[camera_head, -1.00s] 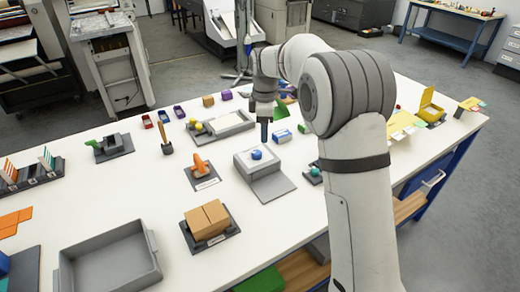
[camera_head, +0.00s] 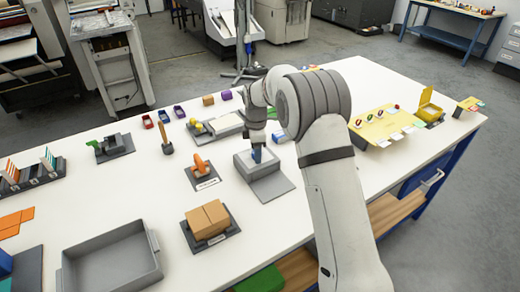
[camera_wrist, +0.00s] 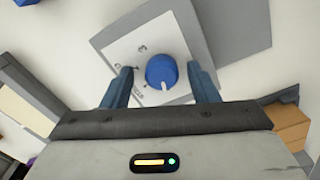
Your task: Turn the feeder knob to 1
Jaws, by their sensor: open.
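The blue feeder knob (camera_wrist: 162,70) sits on a pale dial plate (camera_wrist: 128,52) in the wrist view. A "3" and small marks are printed beside it; other print is too small to read. The knob's white pointer faces the bottom of the wrist view, towards my gripper's body. My gripper (camera_wrist: 161,84) is open, with one blue finger on each side of the knob and a gap to both. In the head view my gripper (camera_head: 256,154) is over the grey feeder box (camera_head: 243,163) and largely hides the knob.
An orange-handled device (camera_head: 202,170) and a cardboard box on a stand (camera_head: 207,221) are left of and in front of the feeder. A grey tray (camera_head: 110,258) lies at the front left. A yellow board (camera_head: 383,128) is at the right.

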